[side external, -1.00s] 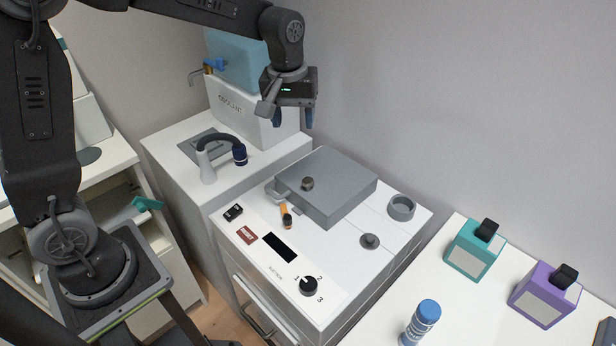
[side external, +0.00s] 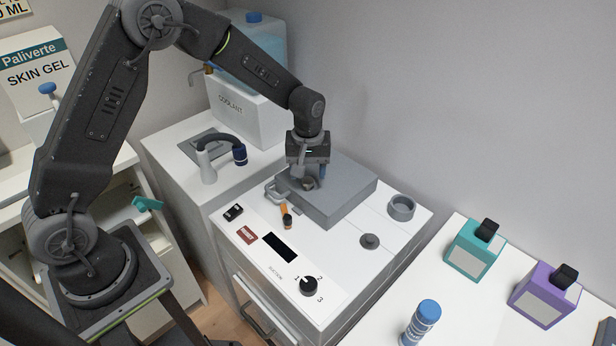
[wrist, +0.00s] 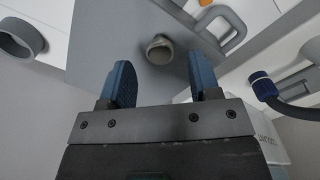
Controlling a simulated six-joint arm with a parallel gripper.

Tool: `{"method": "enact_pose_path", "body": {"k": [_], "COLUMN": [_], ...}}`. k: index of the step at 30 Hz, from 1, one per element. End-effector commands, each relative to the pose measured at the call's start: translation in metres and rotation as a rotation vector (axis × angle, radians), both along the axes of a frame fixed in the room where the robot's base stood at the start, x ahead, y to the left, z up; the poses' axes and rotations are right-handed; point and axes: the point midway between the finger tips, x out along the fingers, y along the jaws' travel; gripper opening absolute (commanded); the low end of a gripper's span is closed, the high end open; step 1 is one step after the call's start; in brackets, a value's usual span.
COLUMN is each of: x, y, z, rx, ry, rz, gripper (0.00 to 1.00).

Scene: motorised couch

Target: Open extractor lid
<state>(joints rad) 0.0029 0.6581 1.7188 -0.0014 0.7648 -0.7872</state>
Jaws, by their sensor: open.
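The extractor lid (side external: 341,194) is a flat grey square cover lying shut on the white machine. A small round knob (side external: 309,184) stands on its top, and the knob also shows in the wrist view (wrist: 159,49). My gripper (side external: 309,180) is open over the lid, close to the knob. In the wrist view my two blue fingertips (wrist: 165,80) are spread apart, with the knob ahead of them and between their lines. I cannot tell whether the fingers touch the knob. A grey loop handle or latch (side external: 276,192) sits at the lid's left edge.
The machine's panel has a dial (side external: 308,286), a black display (side external: 280,247) and a red button (side external: 246,235). A grey ring (side external: 401,207) and a small round knob (side external: 370,241) stand right of the lid. A hose with a dark blue end (side external: 239,155) and a coolant box (side external: 250,115) stand behind left.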

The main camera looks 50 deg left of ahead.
Motion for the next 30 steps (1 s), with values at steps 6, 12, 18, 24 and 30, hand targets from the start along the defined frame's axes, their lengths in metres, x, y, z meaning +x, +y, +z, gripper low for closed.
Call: {"method": "enact_pose_path", "body": {"k": [6, 12, 18, 24, 30], "x": [0.0, 0.0, 0.0, 0.0, 0.0], "y": [0.0, 0.0, 0.0, 0.0, 0.0], "z": [-0.023, -0.026, -0.026, -0.026, -0.026], "rx": [0.0, -0.001, -0.001, -0.001, 0.0], "ry": [0.0, -0.001, -0.001, -0.001, -0.001], "rz": [0.0, 0.0, 0.0, 0.0, 0.0], "gripper": [0.57, 0.57, 0.52, 0.33, 0.14]}}
